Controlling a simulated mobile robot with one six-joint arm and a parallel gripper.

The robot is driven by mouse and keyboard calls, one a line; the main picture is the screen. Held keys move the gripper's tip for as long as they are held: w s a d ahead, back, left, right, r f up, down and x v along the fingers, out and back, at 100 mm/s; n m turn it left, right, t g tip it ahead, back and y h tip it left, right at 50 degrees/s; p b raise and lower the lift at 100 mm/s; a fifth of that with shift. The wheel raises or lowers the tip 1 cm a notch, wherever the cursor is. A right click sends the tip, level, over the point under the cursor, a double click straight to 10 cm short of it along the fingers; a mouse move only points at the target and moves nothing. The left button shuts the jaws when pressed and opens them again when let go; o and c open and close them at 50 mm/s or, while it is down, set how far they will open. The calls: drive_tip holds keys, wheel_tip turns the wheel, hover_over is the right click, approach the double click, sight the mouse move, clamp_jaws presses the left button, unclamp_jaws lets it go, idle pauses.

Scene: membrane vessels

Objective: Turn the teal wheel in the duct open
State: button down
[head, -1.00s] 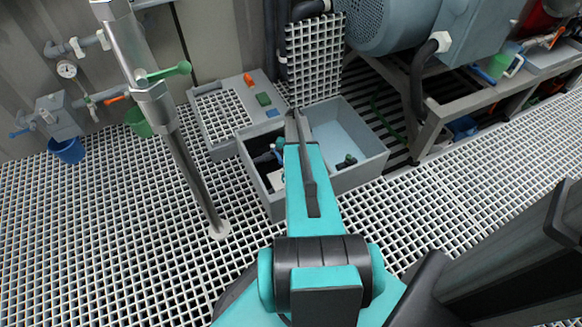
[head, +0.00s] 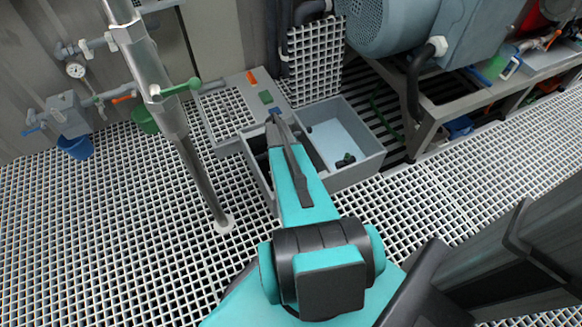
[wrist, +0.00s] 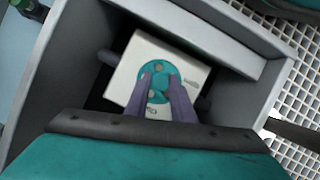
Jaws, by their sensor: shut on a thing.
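The teal wheel (wrist: 158,68) sits on the face of a white valve body (wrist: 140,48) inside the grey duct (wrist: 225,32), in the wrist view. My gripper (wrist: 158,84) reaches down into the duct, its two dark fingers shut on the wheel from either side of its lower part. In the head view my arm covers the wheel, and the duct (head: 352,182) shows as an open grey box in the floor. The wheel's near edge is partly hidden by the fingers.
The duct's walls stand close around my gripper. A divider separates a light blue compartment (head: 335,135) holding a small dark green fitting (head: 345,160). Grating floor (head: 110,230) lies around.

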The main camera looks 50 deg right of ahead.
drive_tip(key=shift+s+a+n+h+p, duration=0.1)
drive_tip(key=shift+n+h+p, duration=0.3)
drive_tip(key=shift+n, duration=0.75)
drive_tip(key=shift+s+a+n+h+p, duration=0.1)
drive_tip(key=shift+n+h+p, duration=0.25)
drive_tip(key=shift+n, duration=0.8)
drive_tip(key=c, duration=1.5)
unclamp_jaws()
drive_tip(key=shift+w+d, duration=0.1)
drive_tip(key=v, duration=0.7)
drive_tip(key=p+v, duration=0.1)
drive_tip(key=v, duration=0.5)
drive_tip(key=shift+a+r, duration=0.25)
drive_tip(key=shift+r, duration=0.15)
